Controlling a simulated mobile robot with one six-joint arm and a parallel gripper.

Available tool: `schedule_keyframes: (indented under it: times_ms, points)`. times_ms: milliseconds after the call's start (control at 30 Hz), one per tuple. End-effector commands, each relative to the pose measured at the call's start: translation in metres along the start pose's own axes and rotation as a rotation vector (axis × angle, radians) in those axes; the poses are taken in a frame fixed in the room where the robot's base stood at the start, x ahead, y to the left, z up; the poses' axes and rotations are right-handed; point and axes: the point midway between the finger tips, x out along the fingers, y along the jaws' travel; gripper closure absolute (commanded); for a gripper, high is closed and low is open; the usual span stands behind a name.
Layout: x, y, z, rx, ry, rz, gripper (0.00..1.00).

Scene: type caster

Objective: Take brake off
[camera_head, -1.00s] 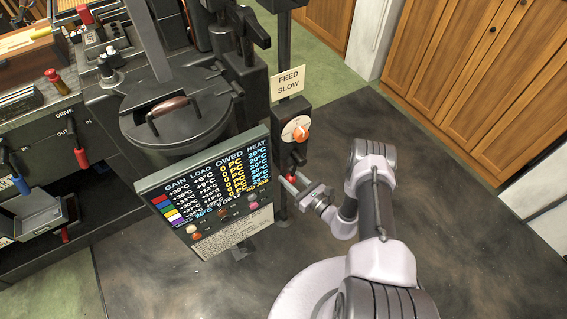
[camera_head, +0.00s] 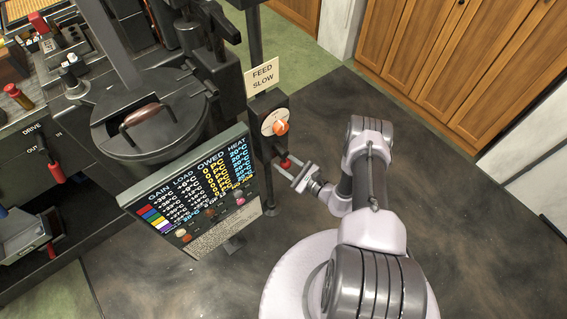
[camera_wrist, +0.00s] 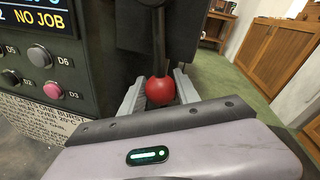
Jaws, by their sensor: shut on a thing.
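A red ball knob (camera_head: 286,163) on a dark lever sits below the dial box with the orange pointer. In the wrist view the red ball (camera_wrist: 160,91) hangs at the lower end of the dark lever (camera_wrist: 158,50), between my two grey fingers. My gripper (camera_head: 291,170) reaches it from the right and is shut on the knob. It also shows in the wrist view (camera_wrist: 161,98), with one finger on each side of the ball. No label reading "brake" can be seen.
The dial box (camera_head: 272,122) and a "FEED SLOW" sign (camera_head: 262,77) are on a dark post above the knob. A tilted display panel (camera_head: 195,195) with buttons stands close on the left. A lidded pot (camera_head: 150,125) is behind it. The floor to the right is clear, up to wooden cabinets (camera_head: 470,60).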

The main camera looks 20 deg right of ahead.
Motion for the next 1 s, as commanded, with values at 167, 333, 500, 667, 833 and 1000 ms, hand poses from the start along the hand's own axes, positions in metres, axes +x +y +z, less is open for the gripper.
schedule_keyframes:
  times_ms: [167, 333, 500, 667, 833, 1000]
  points:
    - [0.0, 0.0, 0.001, -0.001, -0.001, 0.001, 1.0]
    - [0.0, 0.0, 0.001, 0.0, -0.001, 0.001, 0.55]
    - [0.0, 0.0, 0.0, 0.0, -0.001, 0.001, 0.55]
    - [-0.004, -0.001, 0.001, 0.001, 0.001, 0.0, 0.55]
    - [-0.034, -0.003, 0.003, 0.002, 0.002, -0.004, 0.55]
    - [-0.081, -0.003, 0.003, 0.003, 0.003, -0.006, 0.55]
